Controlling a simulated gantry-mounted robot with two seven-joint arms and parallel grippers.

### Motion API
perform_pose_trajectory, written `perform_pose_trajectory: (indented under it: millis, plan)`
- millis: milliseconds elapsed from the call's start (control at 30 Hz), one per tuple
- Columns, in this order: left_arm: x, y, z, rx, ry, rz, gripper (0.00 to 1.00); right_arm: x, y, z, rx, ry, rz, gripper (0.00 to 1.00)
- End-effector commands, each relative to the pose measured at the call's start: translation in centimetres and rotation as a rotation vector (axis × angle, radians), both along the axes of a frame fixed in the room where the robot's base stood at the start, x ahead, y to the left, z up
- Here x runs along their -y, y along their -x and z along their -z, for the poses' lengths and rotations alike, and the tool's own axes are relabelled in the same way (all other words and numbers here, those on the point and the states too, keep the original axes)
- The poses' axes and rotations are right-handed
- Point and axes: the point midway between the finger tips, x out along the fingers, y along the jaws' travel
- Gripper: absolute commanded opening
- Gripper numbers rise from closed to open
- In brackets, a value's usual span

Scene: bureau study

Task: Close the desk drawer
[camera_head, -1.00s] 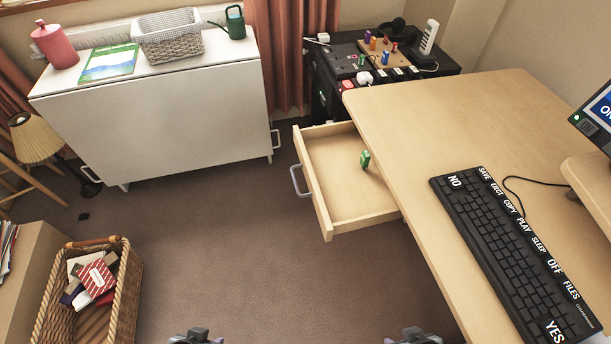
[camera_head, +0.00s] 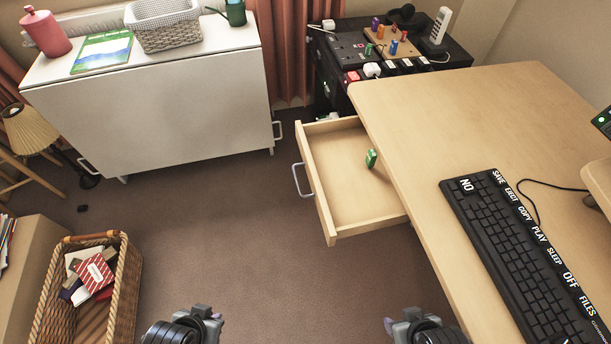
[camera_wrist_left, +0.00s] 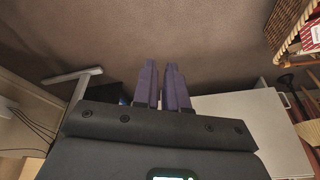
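The desk drawer (camera_head: 312,196) is pale wood and stands pulled out from the left side of the desk (camera_head: 480,115). Its front carries a grey bar handle (camera_head: 300,181) facing left. A small green object (camera_head: 371,159) stands inside the drawer. My left gripper (camera_head: 217,325) is low in the head view, apart from the drawer, below and left of it. In the left wrist view its two purple fingers (camera_wrist_left: 161,88) are nearly together, with nothing visible between them. My right gripper (camera_head: 391,326) is at the bottom, below the drawer, and its finger gap is hidden.
A wicker basket (camera_head: 127,285) stands on the floor at lower left. A white cabinet (camera_head: 150,110) is at the back left. A black unit (camera_head: 462,58) with gadgets stands behind the drawer. A keyboard (camera_head: 510,255) lies on the desk. Carpet before the handle is clear.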

Motion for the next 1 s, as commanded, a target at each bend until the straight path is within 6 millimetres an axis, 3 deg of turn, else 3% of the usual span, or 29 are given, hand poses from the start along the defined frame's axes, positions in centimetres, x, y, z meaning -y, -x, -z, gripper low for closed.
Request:
perform_pose_trajectory:
  millis: [167, 267, 533, 733, 867, 1000]
  plan:
    - [1.0, -2.9, -1.0, 0.172, -0.028, 0.159, 0.00, 0.0, 0.1, 0.1, -0.002, 0.002, -0.001, 0.53]
    - [2.5, -5.1, -1.0, 0.318, -0.064, 0.323, 0.00, 0.0, 0.1, 0.1, -0.003, 0.002, -0.001, 0.53]
    - [11.1, -9.6, 0.4, 0.825, -0.151, 0.919, 0.00, 0.0, 0.1, 0.3, -0.004, 0.001, -0.001, 0.53]
    - [16.4, -10.8, -0.2, 1.278, -0.156, 1.305, 0.00, 0.0, 0.2, 0.7, -0.006, 0.000, 0.001, 0.53]
    - [16.5, -11.6, -1.1, 1.572, -0.123, 1.495, 0.00, -0.1, 0.2, 1.1, -0.005, -0.003, 0.002, 0.53]
    - [13.3, -14.4, -2.9, 1.768, -0.085, 1.625, 0.00, -0.1, 0.2, 1.6, -0.006, -0.004, 0.004, 0.53]
